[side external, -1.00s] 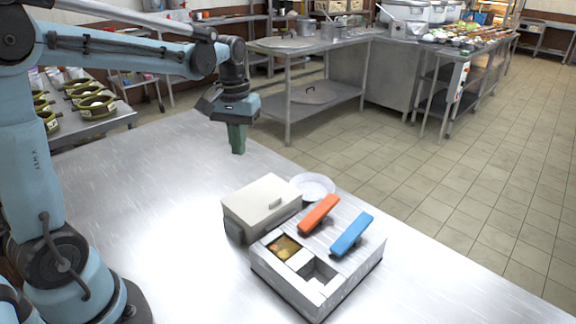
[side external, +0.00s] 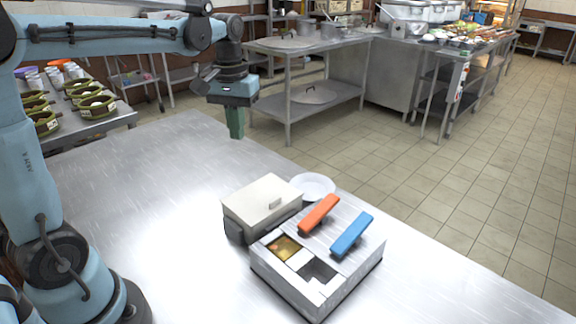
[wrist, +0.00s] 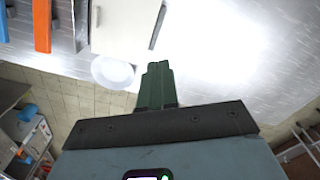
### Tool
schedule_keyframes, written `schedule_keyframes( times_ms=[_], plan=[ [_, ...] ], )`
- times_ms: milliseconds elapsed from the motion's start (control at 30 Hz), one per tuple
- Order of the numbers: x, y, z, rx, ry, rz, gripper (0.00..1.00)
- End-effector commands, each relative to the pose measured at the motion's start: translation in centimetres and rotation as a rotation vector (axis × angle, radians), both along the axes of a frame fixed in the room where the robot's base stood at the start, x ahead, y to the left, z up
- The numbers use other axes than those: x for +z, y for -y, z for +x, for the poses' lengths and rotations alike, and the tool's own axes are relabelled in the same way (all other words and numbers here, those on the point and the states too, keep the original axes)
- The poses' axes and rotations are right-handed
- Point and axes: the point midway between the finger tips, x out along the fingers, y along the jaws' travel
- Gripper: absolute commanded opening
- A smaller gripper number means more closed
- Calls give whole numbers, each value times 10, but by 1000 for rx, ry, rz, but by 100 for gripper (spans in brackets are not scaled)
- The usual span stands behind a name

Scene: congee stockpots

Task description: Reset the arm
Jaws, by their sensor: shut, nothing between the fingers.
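My gripper (side external: 236,123) hangs above the far edge of the steel table (side external: 140,190), fingers pointing down, well clear of everything on it. In the wrist view its green fingers (wrist: 157,84) are together with nothing between them. A two-well stockpot unit (side external: 330,283) stands at the table's front right. One well holds brownish-yellow food (side external: 285,248); the other well (side external: 318,271) looks empty. An orange-handled lid (side external: 319,214) and a blue-handled lid (side external: 351,234) lie on the unit's back part.
A cream lidded box (side external: 262,207) stands beside the unit, with a white bowl (side external: 312,186) behind it. The table's left and middle are bare. Steel counters (side external: 310,45) and a side table with green pots (side external: 92,103) stand beyond.

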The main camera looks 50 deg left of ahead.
Motion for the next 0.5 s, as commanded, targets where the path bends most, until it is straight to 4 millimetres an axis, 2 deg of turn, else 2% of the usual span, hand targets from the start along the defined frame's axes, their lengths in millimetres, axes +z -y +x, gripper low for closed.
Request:
schedule_keyframes(
  times_ms=[267, 500],
  plan=[
    [-4, 37, -29, -164, 183, 48, 0],
    [-21, 70, -59, -336, 387, 102, 0]
  ],
)
